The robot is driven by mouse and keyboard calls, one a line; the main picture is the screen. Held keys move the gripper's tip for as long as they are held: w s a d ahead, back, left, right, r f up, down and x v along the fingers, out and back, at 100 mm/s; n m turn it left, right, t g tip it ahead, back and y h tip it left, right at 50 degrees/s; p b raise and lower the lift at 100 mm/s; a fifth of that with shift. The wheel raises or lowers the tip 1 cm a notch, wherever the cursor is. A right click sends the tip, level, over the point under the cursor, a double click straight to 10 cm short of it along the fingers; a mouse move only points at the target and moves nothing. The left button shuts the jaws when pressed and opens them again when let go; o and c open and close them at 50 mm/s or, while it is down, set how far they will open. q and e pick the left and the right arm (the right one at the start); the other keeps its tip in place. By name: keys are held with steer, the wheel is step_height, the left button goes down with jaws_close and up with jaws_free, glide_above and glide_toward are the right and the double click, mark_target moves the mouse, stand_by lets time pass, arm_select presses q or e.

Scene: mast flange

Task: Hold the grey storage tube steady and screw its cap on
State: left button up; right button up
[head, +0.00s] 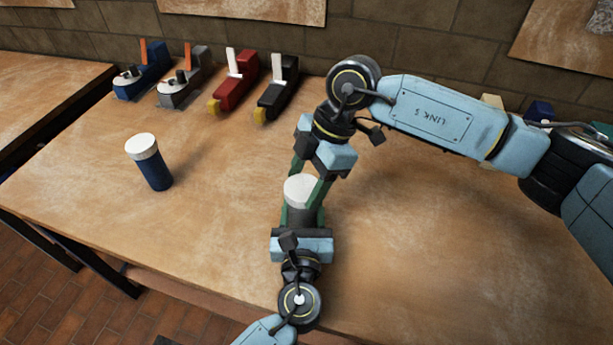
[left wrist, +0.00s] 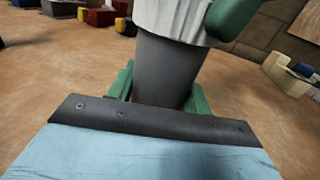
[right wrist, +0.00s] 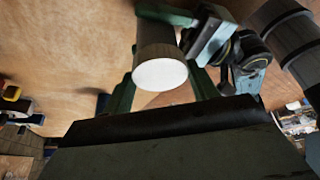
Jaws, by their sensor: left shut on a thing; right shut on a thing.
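The grey storage tube (left wrist: 165,72) stands upright between the green fingers of my left gripper (head: 303,222), which is shut on it. The ribbed white cap (head: 299,188) is at the tube's top, and it also shows in the left wrist view (left wrist: 172,20). Its lower edge meets or surrounds the tube's top; how far it is screwed down I cannot tell. My right gripper (head: 311,184) comes from behind and is shut on the cap. In the right wrist view the cap's round white top (right wrist: 160,75) shows between the fingers. The tube's base is hidden in the head view.
A blue tube with a white cap (head: 150,165) stands apart at the left of the wooden table (head: 220,235). Several blue, grey, red and black tool-like objects (head: 232,84) line the back by the brick wall. The table between the blue tube and my grippers is clear.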

steer(key=shift+f, duration=0.35)
steer(key=m, duration=0.2)
steer(key=m+t, duration=0.1)
steer(key=m, duration=0.1)
steer(key=shift+s+t, duration=0.2)
steer(key=shift+t, duration=0.1)
steer(key=m+t, duration=0.1)
steer(key=m, duration=0.1)
steer(key=shift+m, duration=0.3)
steer(key=o, duration=0.9)
steer(key=shift+o, duration=0.2)
steer(key=shift+r, duration=2.3)
